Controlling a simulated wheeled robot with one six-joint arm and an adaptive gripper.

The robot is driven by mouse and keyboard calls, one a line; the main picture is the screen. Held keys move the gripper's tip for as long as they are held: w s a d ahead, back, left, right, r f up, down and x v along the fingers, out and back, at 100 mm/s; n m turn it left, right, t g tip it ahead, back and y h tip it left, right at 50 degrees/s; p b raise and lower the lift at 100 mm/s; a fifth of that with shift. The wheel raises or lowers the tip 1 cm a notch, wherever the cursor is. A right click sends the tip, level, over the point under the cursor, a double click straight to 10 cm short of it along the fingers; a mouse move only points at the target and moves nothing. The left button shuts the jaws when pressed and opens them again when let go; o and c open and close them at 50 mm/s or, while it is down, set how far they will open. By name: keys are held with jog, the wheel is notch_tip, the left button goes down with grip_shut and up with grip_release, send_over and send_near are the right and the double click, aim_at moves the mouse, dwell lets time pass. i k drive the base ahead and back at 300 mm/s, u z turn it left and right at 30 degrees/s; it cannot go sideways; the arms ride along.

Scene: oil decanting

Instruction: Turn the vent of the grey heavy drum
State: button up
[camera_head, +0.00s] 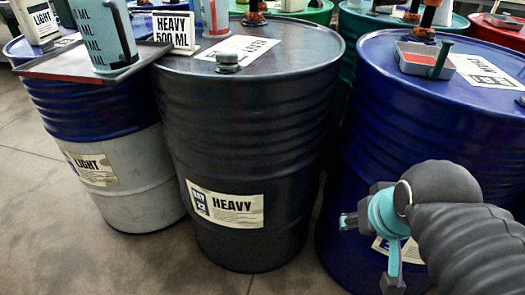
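The grey heavy drum (255,140) stands upright in the middle, with a "HEAVY" label on its side. Its vent (228,62) is a small dark grey cap standing on the near part of the lid. Whether the vent is open or shut cannot be told. My gripper (368,254), teal and grey, is at the lower right in front of the blue drum. It is below the lid's level and well apart from the vent. Its fingers are spread apart, with nothing seen between them.
A tray (135,66) with a teal measuring jug (105,35) overhangs the heavy drum's left edge. A "HEAVY 500 ML" sign (173,32) stands behind it. The blue drum (400,130) at right carries a small grey tray (424,62). A blue and white light drum (130,165) stands left.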

aim_at(229, 60)
jog(key=u, duration=0.1)
jog(key=k, duration=0.25)
jog(key=u, duration=0.75)
